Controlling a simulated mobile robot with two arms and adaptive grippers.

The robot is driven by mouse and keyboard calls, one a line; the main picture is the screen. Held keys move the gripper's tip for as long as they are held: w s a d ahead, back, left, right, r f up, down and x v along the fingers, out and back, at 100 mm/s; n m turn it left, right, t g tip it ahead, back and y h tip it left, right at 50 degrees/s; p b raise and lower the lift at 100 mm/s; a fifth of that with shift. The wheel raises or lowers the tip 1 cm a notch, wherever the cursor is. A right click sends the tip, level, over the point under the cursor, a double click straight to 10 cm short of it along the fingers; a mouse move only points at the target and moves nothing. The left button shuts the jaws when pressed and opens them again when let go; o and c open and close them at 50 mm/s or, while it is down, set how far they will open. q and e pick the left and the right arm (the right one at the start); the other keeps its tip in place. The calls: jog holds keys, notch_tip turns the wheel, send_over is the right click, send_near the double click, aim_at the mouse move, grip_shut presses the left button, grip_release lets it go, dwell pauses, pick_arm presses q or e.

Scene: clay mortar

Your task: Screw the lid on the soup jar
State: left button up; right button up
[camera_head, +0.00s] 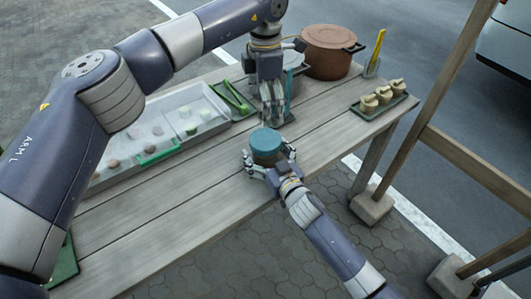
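The soup jar (265,153) stands upright near the front edge of the wooden table, with a teal round top. From this angle I cannot tell whether the teal part is a separate lid or how it sits. My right gripper (270,160) comes from the lower right, with its fingers around both sides of the jar, low down, and appears shut on it. My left gripper (276,118) points down just behind the jar, apart from it. Its fingers look spread, with nothing visible between them.
A grey pot (292,80) stands behind my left gripper, and a brown lidded pot (331,55) stands behind that. A compartmented case (190,95) lies at left.

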jog(key=v, duration=1.2)
jog(key=shift+f, duration=0.15)
dwell(0.5)
